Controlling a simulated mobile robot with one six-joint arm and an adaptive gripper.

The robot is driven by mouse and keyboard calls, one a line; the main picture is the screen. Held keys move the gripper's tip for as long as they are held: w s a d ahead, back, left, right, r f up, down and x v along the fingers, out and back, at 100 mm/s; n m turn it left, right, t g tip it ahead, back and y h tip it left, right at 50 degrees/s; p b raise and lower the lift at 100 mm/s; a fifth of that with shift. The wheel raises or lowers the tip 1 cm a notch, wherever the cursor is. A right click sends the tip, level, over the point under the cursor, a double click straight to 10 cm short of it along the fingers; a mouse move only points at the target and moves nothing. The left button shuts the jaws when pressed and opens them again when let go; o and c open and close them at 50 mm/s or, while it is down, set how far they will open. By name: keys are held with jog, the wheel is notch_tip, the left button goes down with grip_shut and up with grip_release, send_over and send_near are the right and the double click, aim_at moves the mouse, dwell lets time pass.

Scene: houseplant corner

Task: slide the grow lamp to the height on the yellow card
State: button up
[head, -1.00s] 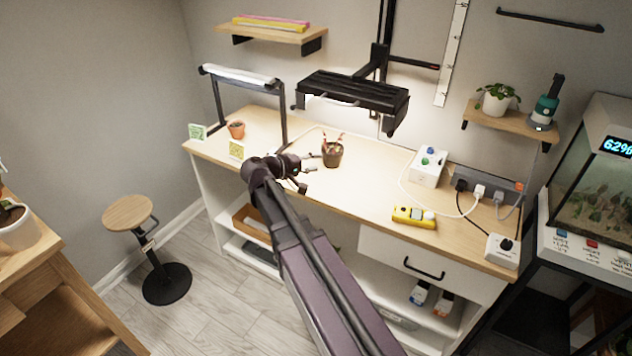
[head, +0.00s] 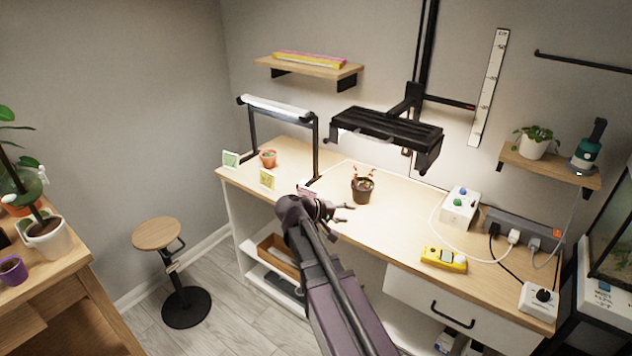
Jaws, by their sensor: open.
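The grow lamp is a black finned panel (head: 388,132) hung on a vertical black rail (head: 427,50) on the back wall. A black side bar runs from the rail toward a white marked scale strip (head: 489,88). A yellow card (head: 267,179) stands on the bench near its left front edge; its print is too small to read. My gripper (head: 343,212) is open and empty over the bench's front part, below and in front of the lamp, just left of and nearer than the dark pot. It does not touch the lamp.
A dark pot (head: 362,190) stands beyond my gripper. A lit lamp on a black frame (head: 316,150) stands left. A stool (head: 157,234) stands on the floor.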

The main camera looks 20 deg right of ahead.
jog(key=shift+s, duration=0.15)
jog(key=s+a+f+g+y+p, duration=0.1)
jog(key=s+a+y+p, duration=0.2)
jog(key=s+a+y, duration=0.3)
jog(key=s+a+f+g+y+p, duration=0.1)
jog(key=s+a+f+y+p, duration=0.1)
jog(key=s+a+y+p, duration=0.2)
jog(key=s+a+y, duration=0.2)
jog(key=s, duration=0.2)
jog(key=shift+f+m+y, duration=0.25)
jog(key=shift+m+y, duration=0.15)
jog(key=shift+s+a, duration=0.1)
